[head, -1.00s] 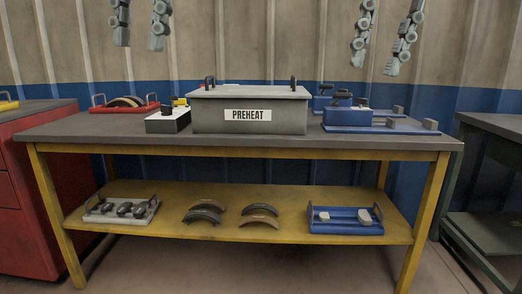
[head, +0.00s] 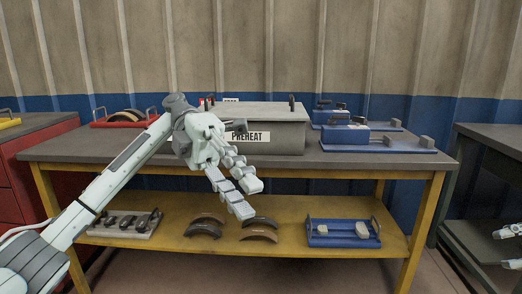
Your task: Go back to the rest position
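My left gripper (head: 248,197) hangs in front of the workbench, in front of the grey box labelled PREHEAT (head: 280,130) and above the lower shelf. Its two fingers point down and right, are spread apart, and hold nothing. My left arm comes in from the lower left and hides part of the bench top. My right gripper (head: 507,248) shows only as two separate fingertips at the right edge, with nothing between them.
The workbench (head: 345,160) carries a red tray (head: 101,122) and blue fixtures (head: 360,142). Its yellow shelf (head: 290,248) holds several brake shoes (head: 260,236), a grey tray (head: 100,229) and a blue tray (head: 318,238). A dark side table (head: 490,136) stands right.

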